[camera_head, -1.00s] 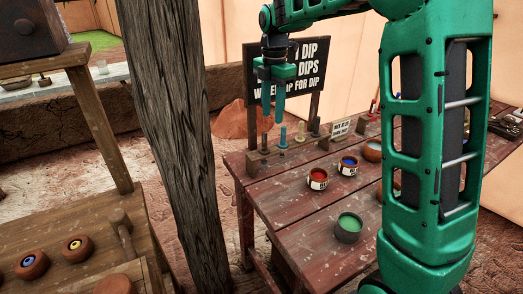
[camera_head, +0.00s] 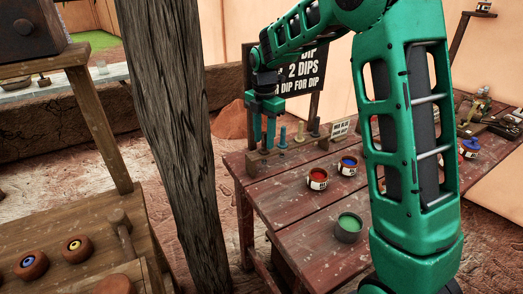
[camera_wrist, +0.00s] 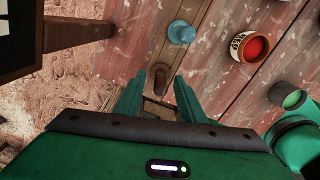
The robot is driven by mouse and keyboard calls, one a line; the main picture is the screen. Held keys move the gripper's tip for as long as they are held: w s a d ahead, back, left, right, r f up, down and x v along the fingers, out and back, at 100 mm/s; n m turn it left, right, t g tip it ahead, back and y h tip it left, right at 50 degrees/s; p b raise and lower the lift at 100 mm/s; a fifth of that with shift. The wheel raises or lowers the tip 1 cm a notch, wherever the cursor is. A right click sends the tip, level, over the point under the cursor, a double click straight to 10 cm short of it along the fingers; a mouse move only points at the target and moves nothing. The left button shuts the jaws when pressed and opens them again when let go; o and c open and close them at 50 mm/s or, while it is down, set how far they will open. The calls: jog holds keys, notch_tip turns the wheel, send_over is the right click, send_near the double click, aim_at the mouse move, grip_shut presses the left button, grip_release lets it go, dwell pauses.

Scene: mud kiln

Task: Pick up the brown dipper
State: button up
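The brown dipper (camera_wrist: 159,75) stands upright in the wrist view, between and just beyond my fingertips. In the head view it is mostly hidden behind my fingers at the left end of the red-brown table (camera_head: 290,190). My gripper (camera_head: 264,138) points straight down at it. The two green fingers are spread apart, with the dipper in the gap; they do not visibly press on it. My gripper also shows in the wrist view (camera_wrist: 158,84), open.
A blue dipper (camera_head: 283,136) stands close to the right, with other dippers beyond it. Red (camera_head: 317,178), blue (camera_head: 348,165) and green (camera_head: 348,227) paint pots stand on the table. A dark sign (camera_head: 300,75) rises behind. A wooden post (camera_head: 172,140) stands to the left.

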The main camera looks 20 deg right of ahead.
jog(key=shift+f, duration=0.4)
grip_shut()
jog(key=shift+r, duration=0.1)
notch_tip(320, 180, up, 10)
jog(key=shift+f, duration=0.1)
dwell(0.7)
